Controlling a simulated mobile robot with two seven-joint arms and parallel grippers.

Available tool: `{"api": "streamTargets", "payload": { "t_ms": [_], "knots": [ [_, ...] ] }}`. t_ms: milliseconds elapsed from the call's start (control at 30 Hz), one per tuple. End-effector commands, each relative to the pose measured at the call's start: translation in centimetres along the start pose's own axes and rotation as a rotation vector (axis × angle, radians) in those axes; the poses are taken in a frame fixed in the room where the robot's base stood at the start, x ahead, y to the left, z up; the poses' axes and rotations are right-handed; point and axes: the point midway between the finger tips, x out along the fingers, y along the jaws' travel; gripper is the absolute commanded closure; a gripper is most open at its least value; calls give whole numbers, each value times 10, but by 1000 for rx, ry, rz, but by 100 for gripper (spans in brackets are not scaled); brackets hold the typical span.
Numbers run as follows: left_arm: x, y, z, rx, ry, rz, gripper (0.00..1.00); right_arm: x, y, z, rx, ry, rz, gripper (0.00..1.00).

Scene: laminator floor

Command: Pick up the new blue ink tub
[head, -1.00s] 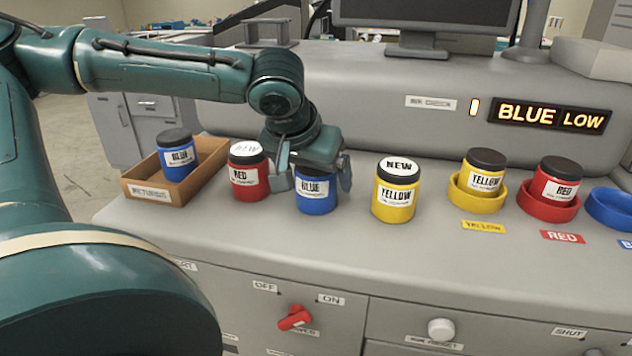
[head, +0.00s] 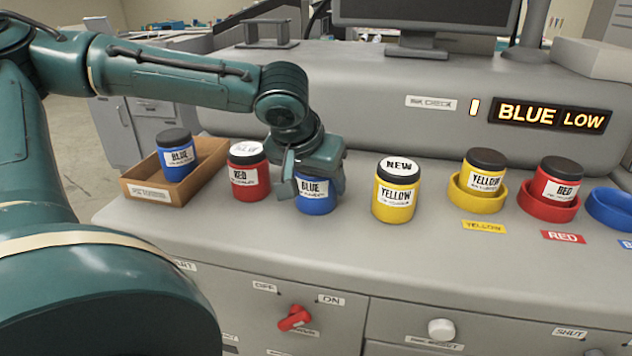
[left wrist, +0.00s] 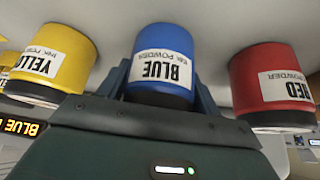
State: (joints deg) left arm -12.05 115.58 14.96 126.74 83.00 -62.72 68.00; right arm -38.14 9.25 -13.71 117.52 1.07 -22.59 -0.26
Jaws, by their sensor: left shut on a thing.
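The new blue ink tub (head: 317,204) stands upright on the grey counter between the red and yellow tubs. My left gripper (head: 315,188) comes down over it from above and is shut on it, with a finger on each side. The gripper hides the tub's lid in the head view. In the left wrist view the blue tub (left wrist: 162,62) sits between the two fingers, its label reading BLUE. The tub appears to rest on the counter still. My right gripper is not in view.
A red tub (head: 249,178) marked NEW stands close left, a yellow tub (head: 395,195) marked NEW to the right. A wooden tray (head: 160,193) holds another blue tub (head: 176,158). Yellow (head: 462,200), red (head: 545,208) and blue (head: 612,210) holders stand right; the blue one looks empty. A display (head: 550,115) reads BLUE LOW.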

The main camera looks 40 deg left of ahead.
Motion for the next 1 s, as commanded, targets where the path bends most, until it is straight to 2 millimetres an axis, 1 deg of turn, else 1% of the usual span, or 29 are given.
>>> {"api": "streamTargets", "payload": {
  "t_ms": [33,133,333,433,567,700,800,900,1000],
  "knots": [
    [0,0,0,0,0,0,60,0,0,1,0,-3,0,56],
    [0,0,0,0,0,0,68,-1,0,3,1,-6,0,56],
    [-1,0,-1,0,2,0,68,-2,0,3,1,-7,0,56],
    [-6,0,-4,-1,4,0,68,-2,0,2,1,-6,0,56],
    [-25,0,-16,-1,8,1,68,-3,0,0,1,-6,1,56],
    [-51,0,-30,-1,8,0,68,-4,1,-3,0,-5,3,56],
    [-67,0,-39,0,6,0,68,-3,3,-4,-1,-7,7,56],
    [-78,0,-46,-1,5,0,68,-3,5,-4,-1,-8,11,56],
    [-85,0,-49,0,2,0,68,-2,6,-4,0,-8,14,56]
  ]
}}
